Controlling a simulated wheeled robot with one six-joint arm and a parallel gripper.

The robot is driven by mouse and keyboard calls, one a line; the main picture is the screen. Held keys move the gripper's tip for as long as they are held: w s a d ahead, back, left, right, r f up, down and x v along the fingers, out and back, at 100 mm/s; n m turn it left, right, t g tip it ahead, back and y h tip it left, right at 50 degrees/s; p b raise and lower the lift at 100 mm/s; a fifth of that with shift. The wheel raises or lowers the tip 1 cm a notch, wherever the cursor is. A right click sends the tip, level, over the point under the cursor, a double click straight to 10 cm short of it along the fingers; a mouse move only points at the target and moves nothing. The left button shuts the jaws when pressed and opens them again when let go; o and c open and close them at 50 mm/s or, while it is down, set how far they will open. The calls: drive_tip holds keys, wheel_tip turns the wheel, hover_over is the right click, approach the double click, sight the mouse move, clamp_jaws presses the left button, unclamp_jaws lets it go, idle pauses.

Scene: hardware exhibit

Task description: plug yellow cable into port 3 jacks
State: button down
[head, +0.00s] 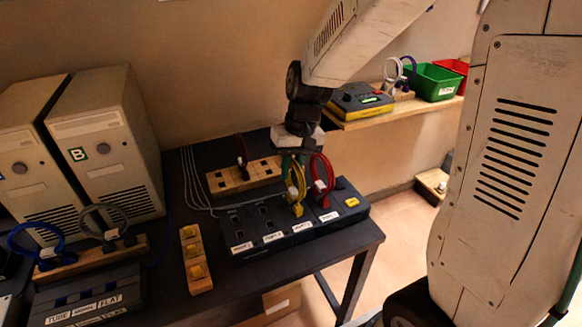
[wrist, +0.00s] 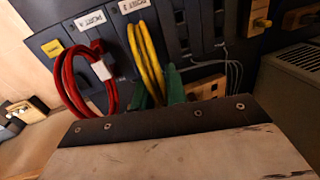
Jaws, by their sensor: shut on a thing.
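The yellow cable (head: 298,190) is a loop hanging from my gripper (head: 293,161), over the third section of the dark port box (head: 262,247). Its yellow plug end is down at the box face; I cannot tell whether it is seated in the jacks. In the wrist view the yellow cable (wrist: 150,60) rises between the green fingers of my gripper (wrist: 158,88), which are shut on it, beside the port 3 label (wrist: 133,5). The red cable (head: 322,180) stands looped at port 4, close to the right of the yellow one.
A wooden socket block (head: 240,178) lies behind the port box, with thin grey cables on its left. A wooden block with yellow pieces (head: 195,260) lies left of the box. Two beige computer towers (head: 105,150) stand at left. A wall shelf (head: 395,112) holds several items at right.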

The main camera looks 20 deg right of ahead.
drive_tip(key=shift+f, duration=0.1)
idle(0.3)
drive_tip(key=c, duration=0.7)
unclamp_jaws()
drive_tip(key=shift+d+r, duration=0.25)
drive_tip(key=shift+r, duration=1)
drive_tip(key=shift+d+r, duration=0.25)
drive_tip(key=shift+r, duration=0.95)
drive_tip(key=shift+d+r, duration=0.25)
drive_tip(key=shift+r, duration=1)
drive_tip(key=s+r, duration=0.1)
drive_tip(key=s, duration=0.6)
drive_tip(key=s+d+r+h, duration=0.1)
drive_tip(key=s+r, duration=0.1)
drive_tip(key=s, duration=0.6)
drive_tip(key=s+d+r+t+h, duration=0.1)
drive_tip(key=s+r, duration=0.1)
drive_tip(key=s, duration=0.6)
drive_tip(key=shift+r+n, duration=0.2)
drive_tip(key=shift+n, duration=0.1)
